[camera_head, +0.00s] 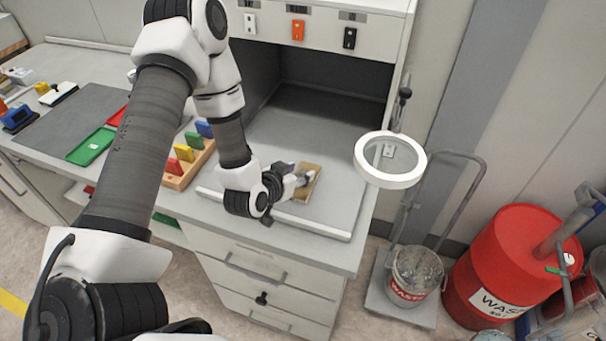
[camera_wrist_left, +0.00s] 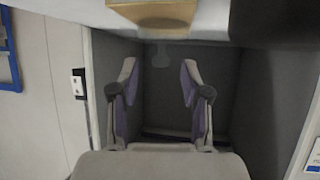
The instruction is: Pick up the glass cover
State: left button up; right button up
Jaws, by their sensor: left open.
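My left gripper (camera_head: 298,175) is over the front of the cabinet's work surface, beside a small wooden block (camera_head: 309,187). In the left wrist view the gripper (camera_wrist_left: 158,75) has its two fingers spread with a gap between them, holding nothing. The wooden block (camera_wrist_left: 153,14) shows at the top of that view, beyond the fingertips. A faint, clear, rounded thing (camera_wrist_left: 161,56) extends from the block towards the gap between the fingers; it may be the glass cover, but I cannot tell surely. In the head view the gripper partly hides the block. My right gripper is not in view.
A ring-shaped magnifier lamp (camera_head: 404,178) stands right of the work surface. A wooden rack (camera_head: 177,181) with coloured pieces is left of the gripper. A green tray (camera_head: 91,147) lies further left. A red waste drum (camera_head: 503,262) and a bucket (camera_head: 416,274) stand on the floor at right.

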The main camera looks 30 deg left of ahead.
aim_at(302, 171)
pick_arm(q)
jog(key=x, duration=0.3)
jog(key=shift+w+a+f, duration=0.1)
jog(key=shift+w+f, duration=0.15)
jog(key=shift+w, duration=0.05)
jog(key=shift+s+r, duration=0.1)
jog(key=shift+s, duration=0.05)
jog(key=shift+s+r, duration=0.15)
jog(key=shift+s, duration=0.05)
jog(key=c, duration=0.4)
jog(key=shift+s, duration=0.1)
grip_shut()
